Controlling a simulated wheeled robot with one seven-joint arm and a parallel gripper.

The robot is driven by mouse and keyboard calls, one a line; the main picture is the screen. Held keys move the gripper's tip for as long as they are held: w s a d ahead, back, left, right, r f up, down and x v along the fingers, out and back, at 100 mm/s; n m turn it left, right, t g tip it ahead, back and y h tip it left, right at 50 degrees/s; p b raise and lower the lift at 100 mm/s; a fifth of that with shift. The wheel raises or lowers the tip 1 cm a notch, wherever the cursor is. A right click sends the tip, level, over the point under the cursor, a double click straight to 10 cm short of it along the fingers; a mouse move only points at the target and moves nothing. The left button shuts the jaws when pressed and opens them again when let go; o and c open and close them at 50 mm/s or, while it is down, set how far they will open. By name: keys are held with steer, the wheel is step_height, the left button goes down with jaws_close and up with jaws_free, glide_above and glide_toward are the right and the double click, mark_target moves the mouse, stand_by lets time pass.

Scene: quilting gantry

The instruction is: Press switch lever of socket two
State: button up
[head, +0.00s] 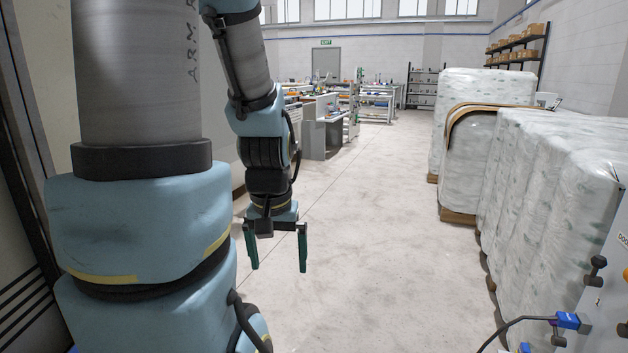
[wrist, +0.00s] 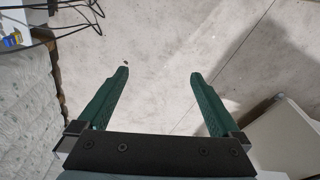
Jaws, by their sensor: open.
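A grey panel (head: 610,255) stands at the right edge of the head view and is partly cut off. It carries black knob-like parts (head: 597,263) and a blue plug (head: 568,321) with a black cable. I cannot tell which part is the switch lever of socket two. My gripper (head: 278,268) hangs fingers down over the floor, well to the left of the panel, open and empty. In the wrist view its two green fingers (wrist: 158,74) are spread apart with bare floor between them.
Wrapped white bales (head: 545,185) on pallets line the right side. Grey floor (head: 380,240) lies open between them and my arm. Workbenches (head: 325,130) and shelving (head: 423,88) stand at the back. Black cables (wrist: 75,12) loop at the wrist view's upper left.

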step_height(320, 180, up, 5)
steer(key=p, duration=0.3)
